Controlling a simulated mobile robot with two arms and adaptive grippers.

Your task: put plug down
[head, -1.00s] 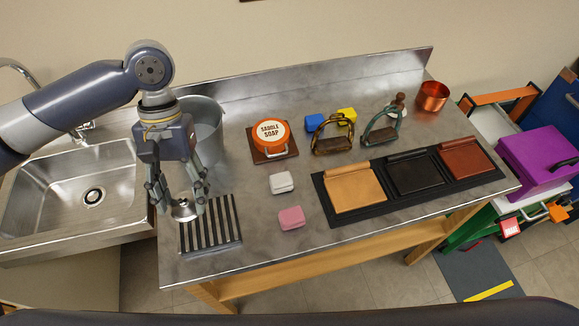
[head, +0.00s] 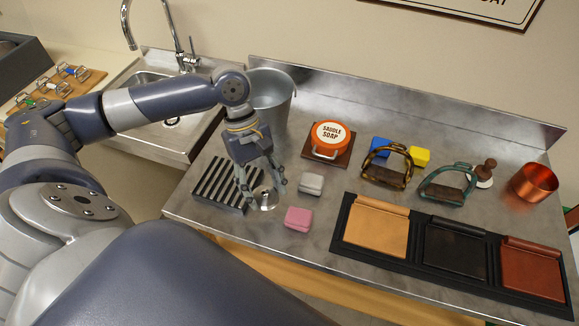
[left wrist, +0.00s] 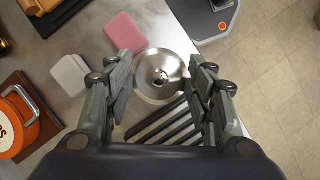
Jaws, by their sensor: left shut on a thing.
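The plug (head: 266,200) is a shiny round metal disc. My left gripper (head: 265,186) points down from above and is shut on it, low over the metal counter. It is at the right side of the striped slatted rack (head: 222,184), left of the pink block (head: 298,218). In the left wrist view, the plug (left wrist: 163,74) shows between the fingers, with the dark slats (left wrist: 162,122) below it in the picture. I cannot tell whether the plug touches the counter. My right gripper is not in view.
A white-grey block (head: 311,184) and an orange saddle soap tin (head: 329,137) stand to the right. A metal bucket (head: 272,96) stands behind, beside the sink (head: 172,125). Stirrups (head: 388,168) and a black tray of leather pads (head: 345,245) fill the right side.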

